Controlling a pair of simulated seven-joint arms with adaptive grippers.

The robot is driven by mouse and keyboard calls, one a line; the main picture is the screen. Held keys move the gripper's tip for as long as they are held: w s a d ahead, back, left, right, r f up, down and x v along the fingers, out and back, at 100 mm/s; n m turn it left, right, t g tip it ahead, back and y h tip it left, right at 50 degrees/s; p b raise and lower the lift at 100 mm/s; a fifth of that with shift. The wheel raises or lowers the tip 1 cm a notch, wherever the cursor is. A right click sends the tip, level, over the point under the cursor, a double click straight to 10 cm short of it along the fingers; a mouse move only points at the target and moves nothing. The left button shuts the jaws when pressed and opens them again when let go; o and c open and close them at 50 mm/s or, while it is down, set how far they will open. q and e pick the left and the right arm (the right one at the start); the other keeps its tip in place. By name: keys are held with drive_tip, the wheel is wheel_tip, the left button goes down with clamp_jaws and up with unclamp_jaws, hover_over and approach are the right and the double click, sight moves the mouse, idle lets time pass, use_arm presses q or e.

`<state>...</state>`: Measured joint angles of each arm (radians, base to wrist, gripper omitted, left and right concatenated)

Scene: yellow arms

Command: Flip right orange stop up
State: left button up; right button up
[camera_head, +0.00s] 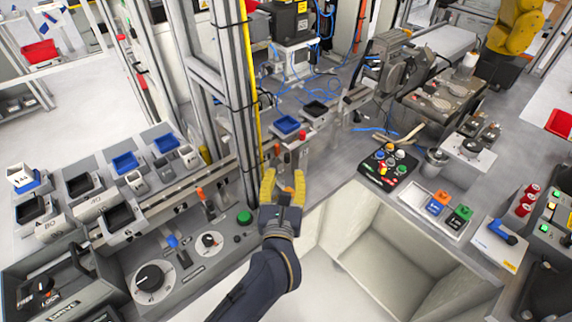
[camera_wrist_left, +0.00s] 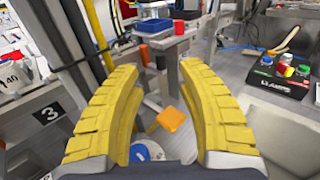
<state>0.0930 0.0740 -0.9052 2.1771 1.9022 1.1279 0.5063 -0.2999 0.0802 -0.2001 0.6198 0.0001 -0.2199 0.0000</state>
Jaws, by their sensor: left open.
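My left gripper (camera_head: 284,178) is open, with its yellow fingers pointing away over the front edge of the workbench. It also shows in the left wrist view (camera_wrist_left: 160,68). In that view a tilted orange tab (camera_wrist_left: 171,118) lies in the gap between the fingers, apart from both. A second orange piece (camera_wrist_left: 144,55) stands farther off, just beyond the fingertips. In the head view an orange piece (camera_head: 277,150) shows past the fingertips, and another orange stop (camera_head: 200,193) stands on the rail to the left. I cannot tell for certain which is the right orange stop.
A red piece (camera_head: 302,135) stands beyond the fingertips. A metal post (camera_head: 229,100) rises close to the left. A green button (camera_head: 244,217) and a dial panel lie left of the gripper. A black button box (camera_head: 388,168) is on the right, with an open bin (camera_head: 375,250) below.

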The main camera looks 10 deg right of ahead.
use_arm(q)
drive_tip(key=shift+s+a, duration=0.2)
drive_tip(key=shift+s, duration=0.9)
drive_tip(key=shift+s+a, duration=0.2)
drive_tip(key=shift+s, duration=0.85)
